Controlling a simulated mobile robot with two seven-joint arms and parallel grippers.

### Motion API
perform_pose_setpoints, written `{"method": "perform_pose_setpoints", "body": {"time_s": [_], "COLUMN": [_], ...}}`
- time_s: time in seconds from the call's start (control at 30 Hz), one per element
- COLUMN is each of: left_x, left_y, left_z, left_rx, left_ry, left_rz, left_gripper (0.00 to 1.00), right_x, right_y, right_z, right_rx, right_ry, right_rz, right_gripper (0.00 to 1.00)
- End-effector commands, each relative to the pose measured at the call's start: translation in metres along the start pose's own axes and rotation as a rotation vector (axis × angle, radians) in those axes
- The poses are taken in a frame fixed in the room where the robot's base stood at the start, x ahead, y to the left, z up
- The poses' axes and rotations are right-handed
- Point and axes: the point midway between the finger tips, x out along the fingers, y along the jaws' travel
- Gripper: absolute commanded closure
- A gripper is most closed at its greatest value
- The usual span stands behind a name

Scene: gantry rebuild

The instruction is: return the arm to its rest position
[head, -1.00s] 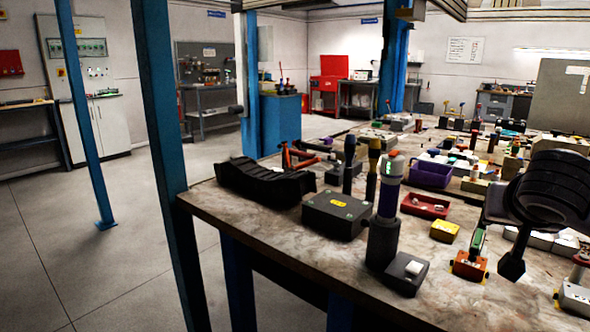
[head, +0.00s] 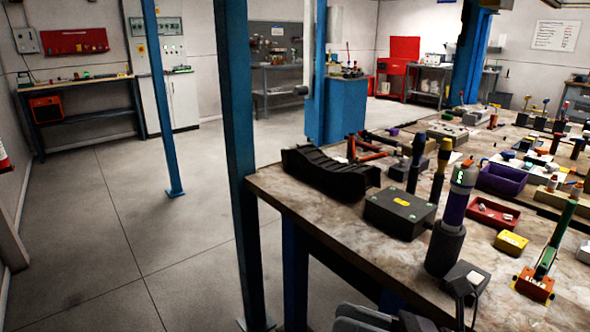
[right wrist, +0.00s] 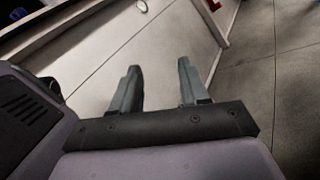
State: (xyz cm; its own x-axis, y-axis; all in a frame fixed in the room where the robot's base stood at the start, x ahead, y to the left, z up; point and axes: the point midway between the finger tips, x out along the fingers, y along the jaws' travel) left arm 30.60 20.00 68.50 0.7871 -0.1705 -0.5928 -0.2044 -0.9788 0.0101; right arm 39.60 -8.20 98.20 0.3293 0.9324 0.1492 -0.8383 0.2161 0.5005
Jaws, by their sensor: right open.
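My right gripper (right wrist: 158,82) shows in the right wrist view with its two grey fingers apart and nothing between them. Beyond the fingers are a pale panel (right wrist: 135,50) and grey floor (right wrist: 270,75). In the head view, dark parts of my right arm show at the bottom edge, in front of the workbench (head: 300,204); the fingers cannot be made out there. My left gripper is in neither view.
Near the bench edge stand a dark cylinder with a purple-and-white tool (head: 449,223), a black box (head: 399,213) and a black ribbed part (head: 330,172). A blue post (head: 238,130) rises at the bench corner. Floor (head: 110,230) at left is open.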

Motion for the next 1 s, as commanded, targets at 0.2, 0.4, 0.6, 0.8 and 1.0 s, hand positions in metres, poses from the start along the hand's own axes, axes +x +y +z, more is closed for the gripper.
{"method": "perform_pose_setpoints", "body": {"time_s": [0.2, 0.4, 0.6, 0.8, 1.0], "left_x": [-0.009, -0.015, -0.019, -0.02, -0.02], "left_y": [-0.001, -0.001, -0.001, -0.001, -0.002], "left_z": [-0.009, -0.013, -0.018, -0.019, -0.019], "left_rx": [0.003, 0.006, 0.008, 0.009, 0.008], "left_ry": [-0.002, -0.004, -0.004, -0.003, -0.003], "left_rz": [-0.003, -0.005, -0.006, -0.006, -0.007], "left_gripper": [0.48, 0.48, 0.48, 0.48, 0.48], "right_x": [-0.037, -0.107, -0.164, -0.184, -0.185], "right_y": [-0.052, -0.1, -0.097, -0.083, -0.082], "right_z": [-0.005, -0.086, -0.189, -0.234, -0.237], "right_rx": [0.869, 1.64, 2.187, 2.383, 2.399], "right_ry": [-0.495, -0.983, -1.42, -1.612, -1.626], "right_rz": [-0.183, -0.375, -0.525, -0.583, -0.585], "right_gripper": [0.55, 0.55, 0.55, 0.55, 0.55]}}
